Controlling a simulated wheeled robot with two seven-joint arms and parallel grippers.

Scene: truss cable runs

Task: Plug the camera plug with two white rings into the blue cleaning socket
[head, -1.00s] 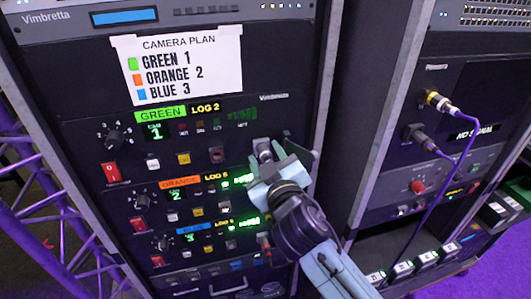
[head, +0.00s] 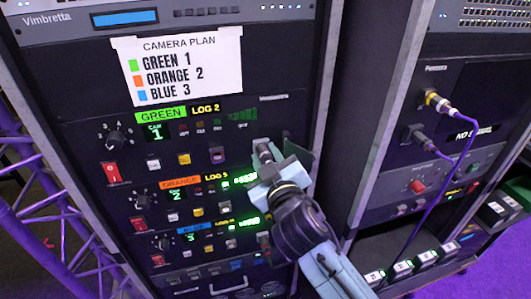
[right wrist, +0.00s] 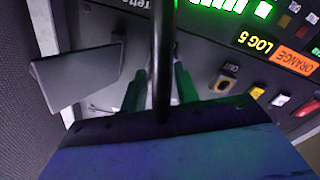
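The blue-labelled unit (head: 193,230) is the lowest of three camera units in the left rack. Its right end is partly covered by my right arm, and I cannot make out a cleaning socket there. My right gripper (head: 264,158) is at the right end of the panel, between the green and orange rows. A grey cylindrical part (head: 262,150) shows at its tip. In the right wrist view its green fingers (right wrist: 160,88) stand apart, with a thick black cable or rod (right wrist: 163,50) in front of the gap. The grip is hidden, and no two white rings are readable. My left gripper is out of view.
The green (head: 160,113) and orange (head: 180,182) units sit above the blue one. A camera plan card (head: 178,65) hangs above them. An OUT socket (right wrist: 228,77) shows beside my fingers.

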